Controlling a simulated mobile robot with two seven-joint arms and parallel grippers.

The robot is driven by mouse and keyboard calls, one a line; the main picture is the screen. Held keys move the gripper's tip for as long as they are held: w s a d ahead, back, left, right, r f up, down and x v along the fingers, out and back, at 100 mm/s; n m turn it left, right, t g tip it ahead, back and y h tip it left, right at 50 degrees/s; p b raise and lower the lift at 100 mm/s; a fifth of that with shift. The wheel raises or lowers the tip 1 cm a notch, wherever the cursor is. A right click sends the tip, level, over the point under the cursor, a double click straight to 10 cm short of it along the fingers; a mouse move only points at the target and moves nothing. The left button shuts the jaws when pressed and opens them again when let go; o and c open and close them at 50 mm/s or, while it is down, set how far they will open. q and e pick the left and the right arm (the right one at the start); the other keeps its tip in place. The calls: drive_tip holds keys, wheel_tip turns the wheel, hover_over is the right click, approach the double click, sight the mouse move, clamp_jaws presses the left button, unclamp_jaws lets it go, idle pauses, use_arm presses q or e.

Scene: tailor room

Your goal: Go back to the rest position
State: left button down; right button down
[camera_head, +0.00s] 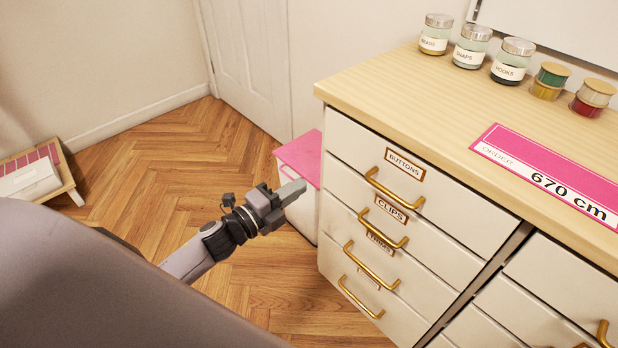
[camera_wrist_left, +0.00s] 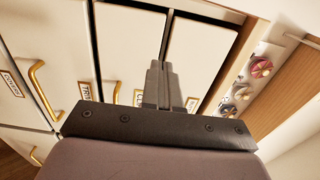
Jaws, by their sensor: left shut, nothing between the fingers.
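My left gripper (camera_head: 291,193) is in the middle of the head view, shut and empty. It is in the air in front of the left drawer column of a white cabinet, near the pink-lidded bin. In the left wrist view its fingers (camera_wrist_left: 158,82) are together, with the drawer fronts behind them. My right gripper is not in either view.
The cabinet has labelled drawers with brass handles, such as the buttons drawer (camera_head: 402,165); the drawers look shut. Jars and spools stand on its wooden top (camera_head: 420,95). A bin with a pink lid (camera_head: 300,158) stands beside it.

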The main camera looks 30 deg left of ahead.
use_arm(q)
drive_tip(key=s+d+f+n+g+y, duration=0.25)
drive_tip(key=s+f+n, duration=0.25)
drive_tip(key=s+n, duration=0.45)
drive_tip(key=s+d+f+n+g+y, duration=0.1)
drive_tip(key=s+d+f+n+g, duration=0.3)
drive_tip(key=s+n, duration=0.55)
wheel_tip(320, 180, up, 12)
drive_tip(key=s+p, duration=0.1)
drive_tip(key=p, duration=1.4)
drive_tip(key=shift+a+n+p, duration=0.2)
drive_tip(key=shift+n+p, duration=0.1)
drive_tip(key=shift+f+y, duration=0.1)
drive_tip(key=shift+y, duration=0.15)
